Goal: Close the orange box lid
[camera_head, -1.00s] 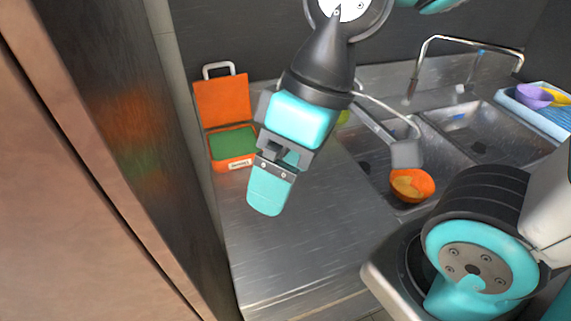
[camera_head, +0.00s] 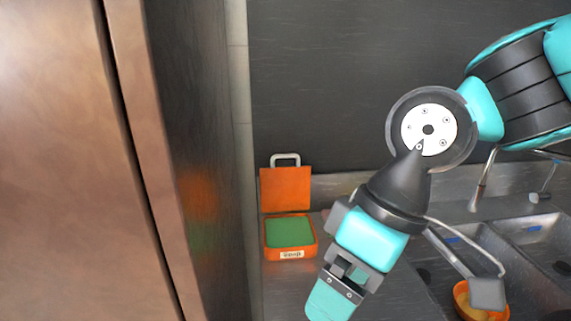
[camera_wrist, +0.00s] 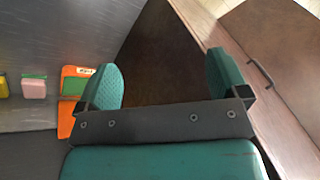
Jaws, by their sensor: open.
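The orange box (camera_head: 290,252) stands on the steel counter near the wooden panel at the left, with a green inside. Its orange lid (camera_head: 286,189) is open and stands upright at the back, with a pale handle (camera_head: 285,158) on top. My gripper (camera_head: 330,302) is in front and to the right of the box, apart from it. In the wrist view my gripper (camera_wrist: 165,80) has its two teal fingers wide apart with nothing between them. The orange box (camera_wrist: 68,118) shows at the left there, partly hidden behind the left finger.
A sink (camera_head: 455,262) lies to the right, with an orange bowl (camera_head: 462,303) in it. A tall wooden panel (camera_head: 60,200) closes off the left side. The wrist view shows a pink block (camera_wrist: 34,88) and a yellow block (camera_wrist: 3,86) at the far left.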

